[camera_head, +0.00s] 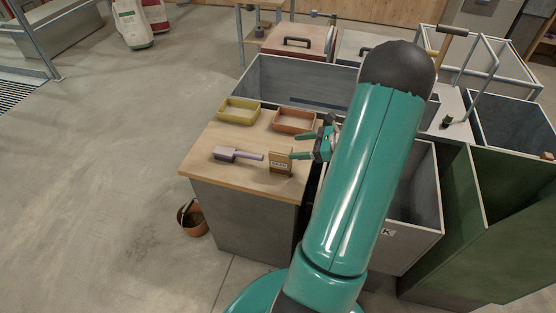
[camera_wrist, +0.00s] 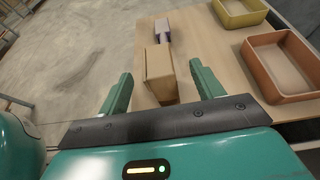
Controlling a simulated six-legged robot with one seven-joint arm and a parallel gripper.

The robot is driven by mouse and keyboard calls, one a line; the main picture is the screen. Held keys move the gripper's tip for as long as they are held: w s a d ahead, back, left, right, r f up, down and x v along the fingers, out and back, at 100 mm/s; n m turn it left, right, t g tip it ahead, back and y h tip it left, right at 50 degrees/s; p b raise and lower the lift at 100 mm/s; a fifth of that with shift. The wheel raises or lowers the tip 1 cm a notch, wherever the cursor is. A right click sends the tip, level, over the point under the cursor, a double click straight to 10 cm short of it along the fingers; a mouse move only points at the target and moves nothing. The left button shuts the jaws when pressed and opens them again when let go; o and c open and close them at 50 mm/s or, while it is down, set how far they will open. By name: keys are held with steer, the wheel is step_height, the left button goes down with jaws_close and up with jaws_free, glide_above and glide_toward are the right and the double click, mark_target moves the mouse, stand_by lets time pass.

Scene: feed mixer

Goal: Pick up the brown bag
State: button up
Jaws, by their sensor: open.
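The brown bag (camera_head: 280,161) stands upright on the wooden tabletop near its right front edge, with a dark label on its front. In the wrist view the brown bag (camera_wrist: 160,75) shows as a boxy shape between and ahead of my gripper's two teal fingers. My gripper (camera_head: 297,146) is open, its fingers pointing left at the bag. In the wrist view my gripper (camera_wrist: 158,92) has one finger on each side of the bag, with gaps visible on both sides. The fingertips' exact height against the bag is hard to tell.
A scoop (camera_head: 238,155) with a purple handle lies left of the bag. A yellow tray (camera_head: 239,111) and an orange tray (camera_head: 275,128) stand behind on the wooden table (camera_head: 208,160). Grey bins lie to the right.

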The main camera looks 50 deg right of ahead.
mark_target(282, 149)
steer(key=x, duration=0.8)
steer(key=shift+w+a+f, duration=0.2)
steer(key=shift+a+f, duration=0.05)
steer(key=shift+f, duration=0.05)
steer(key=c, duration=1.4)
jaws_close()
steer(key=shift+r, duration=0.1)
